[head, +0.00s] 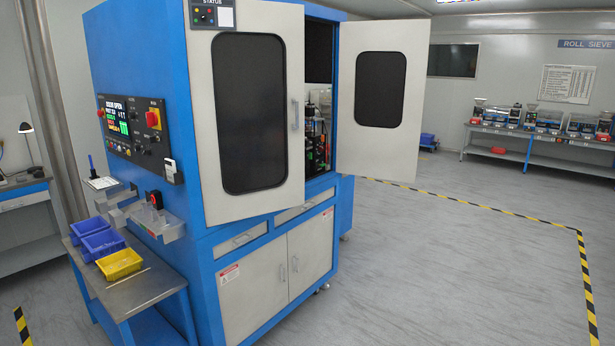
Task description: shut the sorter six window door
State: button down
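The sorter (142,65) is a tall blue and white cabinet left of the middle in the head view. Its right window door (397,150), white with a dark rounded window, stands swung wide open to the right. Its left window door (207,190), with a larger dark window and a grey handle (294,115), appears slightly ajar at its right edge. Machinery (318,135) shows in the gap between the doors. A lit screen (115,115) on the side panel reads "DOOR OPEN". My gripper is not in view.
A small metal table (150,283) with blue bins (102,243) and a yellow bin (119,263) stands at the sorter's left. Open grey floor with yellow-black tape (500,215) lies to the right. A bench (540,140) with machines stands at the back right.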

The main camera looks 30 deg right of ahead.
aim_at(245, 60)
jog(key=i, duration=1.15)
jog(key=u, duration=0.6)
